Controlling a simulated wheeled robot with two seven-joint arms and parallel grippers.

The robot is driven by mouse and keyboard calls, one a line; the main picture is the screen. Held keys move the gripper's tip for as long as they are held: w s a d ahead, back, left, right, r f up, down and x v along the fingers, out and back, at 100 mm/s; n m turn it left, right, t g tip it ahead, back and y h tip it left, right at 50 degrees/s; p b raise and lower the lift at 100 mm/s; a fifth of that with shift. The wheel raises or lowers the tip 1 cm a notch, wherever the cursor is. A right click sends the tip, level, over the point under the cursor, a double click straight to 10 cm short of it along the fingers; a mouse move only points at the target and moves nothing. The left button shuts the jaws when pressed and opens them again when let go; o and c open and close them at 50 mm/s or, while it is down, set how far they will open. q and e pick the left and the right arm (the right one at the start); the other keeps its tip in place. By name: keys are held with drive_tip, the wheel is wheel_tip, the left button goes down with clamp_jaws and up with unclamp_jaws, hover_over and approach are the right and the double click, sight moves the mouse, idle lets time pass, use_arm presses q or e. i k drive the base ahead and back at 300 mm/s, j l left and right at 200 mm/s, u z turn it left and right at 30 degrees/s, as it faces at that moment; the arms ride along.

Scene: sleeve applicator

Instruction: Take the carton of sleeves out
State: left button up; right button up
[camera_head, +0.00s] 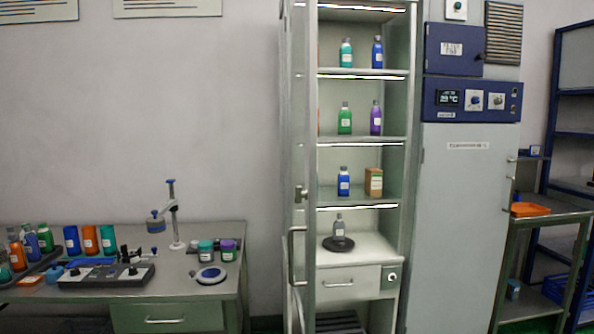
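The print on the carton is too small to read. Neither of my grippers shows in this view.
The cabinet door (299,130) stands open at the left, nearly edge-on. A cluttered bench (200,291) is at left, a tall grey-blue unit (461,200) at right.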

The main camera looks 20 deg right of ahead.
sight(373, 176)
drive_tip(key=i+j+z, duration=0.25)
drive_tip(key=z, duration=0.15)
drive_tip(key=i+j+z, duration=0.15)
drive_tip(key=j+z, duration=0.3)
drive_tip(key=i+l+u, duration=0.15)
drive_tip(key=u, duration=0.2)
drive_tip(key=i+l+u, duration=0.15)
drive_tip(key=u, duration=0.2)
drive_tip(key=i+l+u, duration=0.1)
drive_tip(key=l+u, duration=0.25)
drive_tip(key=j, duration=0.1)
